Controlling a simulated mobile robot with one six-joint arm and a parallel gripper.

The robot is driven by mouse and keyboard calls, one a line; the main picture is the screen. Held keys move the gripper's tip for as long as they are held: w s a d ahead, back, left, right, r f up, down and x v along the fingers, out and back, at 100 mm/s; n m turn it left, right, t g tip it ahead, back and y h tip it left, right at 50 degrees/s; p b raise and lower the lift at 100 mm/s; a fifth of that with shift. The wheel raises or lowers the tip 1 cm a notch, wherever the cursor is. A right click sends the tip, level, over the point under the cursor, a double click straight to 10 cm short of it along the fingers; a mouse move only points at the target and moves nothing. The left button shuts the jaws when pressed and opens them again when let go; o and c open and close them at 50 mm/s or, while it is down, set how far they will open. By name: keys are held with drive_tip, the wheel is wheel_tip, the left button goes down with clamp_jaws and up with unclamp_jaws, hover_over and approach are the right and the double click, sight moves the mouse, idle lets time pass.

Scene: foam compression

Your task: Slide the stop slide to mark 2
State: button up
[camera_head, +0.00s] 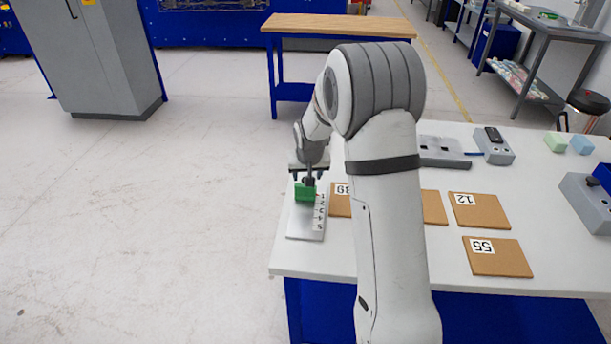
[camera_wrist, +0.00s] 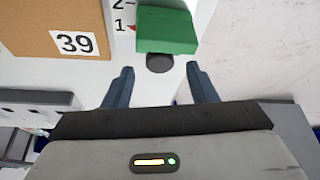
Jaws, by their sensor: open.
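The green stop slide (camera_head: 304,192) sits on a metal plate (camera_head: 299,228) at the table's left edge, beside a white strip of numbered marks (camera_head: 319,213). In the wrist view, the green slide (camera_wrist: 167,30) has a dark round knob (camera_wrist: 160,63) at its near side. A red pointer (camera_wrist: 133,28) on the slide's left lines up with mark 1; mark 2 is at the top edge. My gripper (camera_head: 308,178) is over the slide. In the wrist view, my gripper (camera_wrist: 159,70) is open, fingertips spread to either side of the knob without visible contact.
A brown board marked 39 (camera_head: 341,199) lies just right of the plate. Boards marked 12 (camera_head: 480,211) and 55 (camera_head: 497,257) lie farther right. Grey fixtures (camera_head: 443,151) stand at the back. Left of the table is open floor.

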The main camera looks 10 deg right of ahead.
drive_tip(key=shift+x, duration=0.85)
drive_tip(key=shift+c, duration=0.3)
clamp_jaws()
